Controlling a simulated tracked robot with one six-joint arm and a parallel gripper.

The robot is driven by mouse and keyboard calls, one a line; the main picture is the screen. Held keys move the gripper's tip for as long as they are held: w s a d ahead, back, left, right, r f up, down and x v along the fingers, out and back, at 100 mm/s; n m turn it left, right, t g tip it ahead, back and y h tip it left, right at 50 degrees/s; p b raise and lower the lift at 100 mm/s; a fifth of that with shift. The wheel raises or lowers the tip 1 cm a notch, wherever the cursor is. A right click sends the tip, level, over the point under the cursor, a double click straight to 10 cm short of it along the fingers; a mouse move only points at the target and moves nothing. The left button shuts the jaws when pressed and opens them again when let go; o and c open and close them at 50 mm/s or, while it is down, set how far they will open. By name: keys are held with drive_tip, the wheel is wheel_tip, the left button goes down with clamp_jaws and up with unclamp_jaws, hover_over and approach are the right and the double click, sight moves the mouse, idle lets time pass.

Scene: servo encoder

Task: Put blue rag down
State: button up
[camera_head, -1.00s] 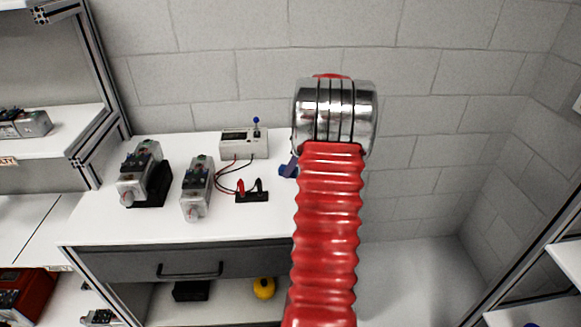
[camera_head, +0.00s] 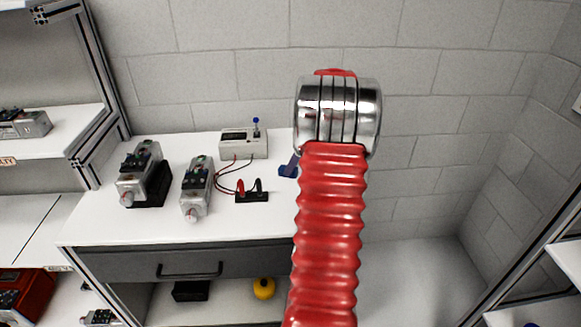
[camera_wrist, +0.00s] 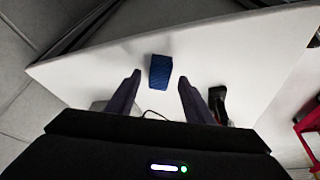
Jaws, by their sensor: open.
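The blue rag (camera_wrist: 160,71) lies on the white tabletop (camera_wrist: 225,65) in the wrist view, just beyond and between my fingertips. My gripper (camera_wrist: 159,77) is open, with its two dark fingers apart and not touching the rag. In the head view, a small blue patch at the right part of the tabletop (camera_head: 110,222), beside my red arm, shows the rag (camera_head: 286,171). A dark finger of my gripper (camera_head: 294,160) shows there too; the rest of the gripper is hidden behind my arm.
Two servo units (camera_head: 145,175) (camera_head: 197,187) stand on the table's left. A tester box (camera_head: 243,143) is wired to a black terminal block (camera_head: 252,196). A dark drawer (camera_head: 190,262) and a lower shelf with a yellow object (camera_head: 263,288) are below. A block wall stands behind.

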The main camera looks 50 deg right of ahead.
drive_tip(key=v, duration=0.9)
drive_tip(key=shift+r, duration=0.3)
idle(0.3)
drive_tip(key=w+a+r+m, duration=0.1)
drive_tip(key=w+a+r, duration=0.15)
drive_tip(key=a, duration=0.75)
drive_tip(key=w+a+r+h, duration=0.1)
drive_tip(key=a+r, duration=0.2)
drive_tip(key=a, duration=0.6)
drive_tip(key=w+a+r+m, duration=0.1)
drive_tip(key=a+r, duration=0.1)
drive_tip(key=a, duration=0.8)
drive_tip(key=s+a+f, duration=0.1)
drive_tip(key=s+a, duration=0.3)
drive_tip(key=a, duration=0.3)
drive_tip(key=s+a+f+m, duration=0.1)
drive_tip(key=s+a, duration=0.3)
drive_tip(key=a, duration=0.4)
drive_tip(key=s+a+f+t, duration=0.1)
drive_tip(key=s+a+f, duration=0.1)
drive_tip(key=s+a, duration=0.3)
drive_tip(key=a, duration=0.2)
drive_tip(key=shift+a+m, duration=0.35)
drive_tip(key=shift+m, duration=0.05)
